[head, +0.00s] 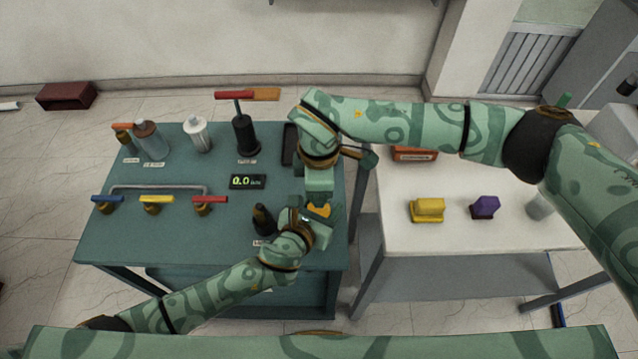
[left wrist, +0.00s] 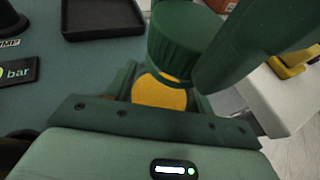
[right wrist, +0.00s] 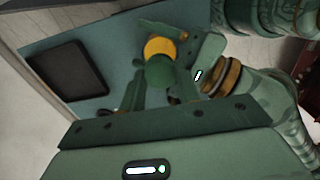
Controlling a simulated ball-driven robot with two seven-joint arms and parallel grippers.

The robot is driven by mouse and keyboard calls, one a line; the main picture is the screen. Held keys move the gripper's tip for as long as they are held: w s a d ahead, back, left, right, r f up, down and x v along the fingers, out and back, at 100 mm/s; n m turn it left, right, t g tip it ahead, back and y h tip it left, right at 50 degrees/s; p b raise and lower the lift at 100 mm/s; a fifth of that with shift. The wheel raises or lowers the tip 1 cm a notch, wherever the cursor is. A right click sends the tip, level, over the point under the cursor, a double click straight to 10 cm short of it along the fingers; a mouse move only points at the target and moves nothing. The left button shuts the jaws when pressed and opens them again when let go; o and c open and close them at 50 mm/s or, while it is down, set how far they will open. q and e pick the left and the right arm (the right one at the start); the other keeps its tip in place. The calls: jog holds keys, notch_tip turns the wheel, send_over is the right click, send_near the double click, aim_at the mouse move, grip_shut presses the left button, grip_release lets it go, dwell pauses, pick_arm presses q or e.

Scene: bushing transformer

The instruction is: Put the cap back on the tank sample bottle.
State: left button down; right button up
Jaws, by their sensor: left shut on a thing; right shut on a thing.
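The tank sample bottle shows as a yellow-orange round body (left wrist: 158,92) between my left gripper's fingers, near the bench's right edge; it also shows in the head view (head: 320,210). My left gripper (head: 312,217) is shut on it. The ribbed dark green cap (left wrist: 183,42) is right by the bottle in the left wrist view and partly covers it. In the right wrist view the cap (right wrist: 160,76) sits between the fingers of my right gripper (right wrist: 155,85), which is shut on it. Whether cap and bottle touch or line up I cannot tell.
The teal bench (head: 165,238) carries a black tray (head: 289,146), a dark bottle (head: 263,220), a red-handled pump (head: 246,135), a pressure display (head: 248,182) and several coloured valves. A white table (head: 455,235) with a yellow block (head: 427,210) stands to the right, across a gap.

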jog(key=m, duration=0.6)
jog(key=shift+s+m, duration=0.1)
jog(key=shift+m, duration=0.2)
jog(key=shift+a+m, duration=0.1)
jog(key=shift+m, duration=1.5)
jog(key=o, duration=0.9)
jog(key=shift+r, duration=2.3)
jog(key=shift+c, duration=0.2)
